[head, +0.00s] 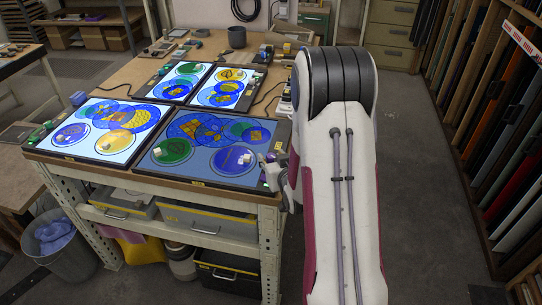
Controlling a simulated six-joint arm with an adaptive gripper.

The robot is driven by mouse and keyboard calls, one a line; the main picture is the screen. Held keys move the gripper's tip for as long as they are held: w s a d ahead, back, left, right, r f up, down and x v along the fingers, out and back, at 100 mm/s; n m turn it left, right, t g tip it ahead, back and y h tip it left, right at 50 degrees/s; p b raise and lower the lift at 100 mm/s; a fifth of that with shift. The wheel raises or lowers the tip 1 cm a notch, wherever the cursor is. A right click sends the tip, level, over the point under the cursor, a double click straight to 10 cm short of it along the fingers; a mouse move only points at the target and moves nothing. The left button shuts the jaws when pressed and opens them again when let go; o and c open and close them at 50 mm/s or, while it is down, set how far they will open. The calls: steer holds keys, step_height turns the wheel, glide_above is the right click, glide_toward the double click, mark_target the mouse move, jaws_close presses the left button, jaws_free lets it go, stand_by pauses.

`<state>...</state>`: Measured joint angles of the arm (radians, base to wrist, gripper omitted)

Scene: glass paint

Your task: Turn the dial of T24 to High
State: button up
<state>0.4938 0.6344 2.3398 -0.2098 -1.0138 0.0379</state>
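Several lit light panels with coloured glass circles lie on the workbench. The front right panel (228,170) looks dimmer and bluer than the front left panel (110,125). Each front panel carries a small yellow label on its front edge, too small to read, so I cannot tell which one is T24. My gripper (272,172) is at the right front corner of the front right panel, low beside its edge. My arm hides part of it, and its fingers are too small to judge. A dial is not clearly visible; it may be behind the gripper.
Two smaller lit panels (228,88) lie behind the front ones. A dark grey cup (237,37) and small blocks stand at the back of the bench. A rack of glass sheets (505,110) stands at the right. A bin (62,245) stands at the lower left.

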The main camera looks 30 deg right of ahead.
steer(key=shift+x, duration=0.9)
jaws_close()
steer(key=shift+n+t+y, duration=0.3)
steer(key=shift+n+y, duration=0.4)
steer(key=shift+y, duration=0.1)
steer(key=shift+n+y, duration=1.6)
steer(key=shift+y, duration=0.3)
steer(key=shift+n+g+y, duration=0.9)
steer(key=shift+n+y, duration=1.6)
steer(key=shift+y, duration=0.3)
steer(key=shift+n+g+y, duration=1.7)
steer(key=shift+n+y, duration=0.2)
steer(key=shift+n, duration=0.4)
steer(key=shift+n+g+y, duration=0.4)
steer(key=shift+n+g, duration=0.1)
steer(key=shift+g, duration=0.1)
steer(key=shift+a+r+n+g+y, duration=0.1)
steer(key=shift+n+g+y, duration=0.7)
steer(key=shift+n+g, duration=1)
